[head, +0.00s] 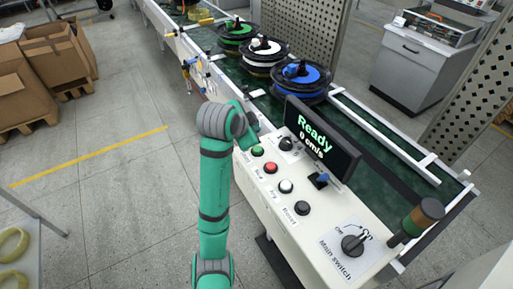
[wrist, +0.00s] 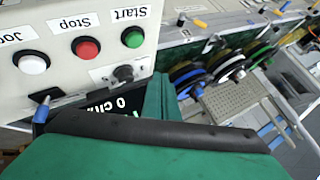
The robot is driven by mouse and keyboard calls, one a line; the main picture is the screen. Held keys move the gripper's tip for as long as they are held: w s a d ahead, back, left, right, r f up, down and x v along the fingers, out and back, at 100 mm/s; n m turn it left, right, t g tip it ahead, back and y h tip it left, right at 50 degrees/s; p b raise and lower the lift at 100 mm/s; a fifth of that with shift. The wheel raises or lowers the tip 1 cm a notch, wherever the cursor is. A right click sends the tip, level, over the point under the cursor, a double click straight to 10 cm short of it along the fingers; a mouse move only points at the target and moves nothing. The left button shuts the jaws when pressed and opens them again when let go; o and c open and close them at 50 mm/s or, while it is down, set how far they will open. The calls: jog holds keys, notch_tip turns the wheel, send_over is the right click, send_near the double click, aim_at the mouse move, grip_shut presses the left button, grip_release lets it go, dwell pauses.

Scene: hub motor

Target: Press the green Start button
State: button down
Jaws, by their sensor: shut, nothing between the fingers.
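The green Start button (head: 257,151) is the far end of the row of buttons on the white control panel (head: 322,222). In the wrist view the green button (wrist: 132,37) sits under its "Start" label, beside the red Stop button (wrist: 86,47). My gripper (wrist: 160,92) is shut and empty; its green fingers show just below and right of the Start button in the wrist view, apart from it. In the head view my arm's wrist is just beyond and left of the button, and the fingers are largely hidden.
The white Jog button (head: 286,186), black Reset button (head: 302,208) and main switch (head: 352,243) share the panel. A display (head: 318,140) reading "Ready 0 cm/s" stands behind them. A dark knob (head: 286,143) is close to Start. Wheel hubs (head: 264,50) stand on the conveyor beyond.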

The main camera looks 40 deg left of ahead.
send_over(256, 151)
notch_tip(256, 151, down, 4)
jog(key=shift+w+f, duration=0.1)
jog(key=shift+f, duration=0.9)
jog(key=shift+a, duration=0.1)
jog(key=shift+f, duration=0.15)
dwell(1.2)
jog(key=shift+f, duration=0.3)
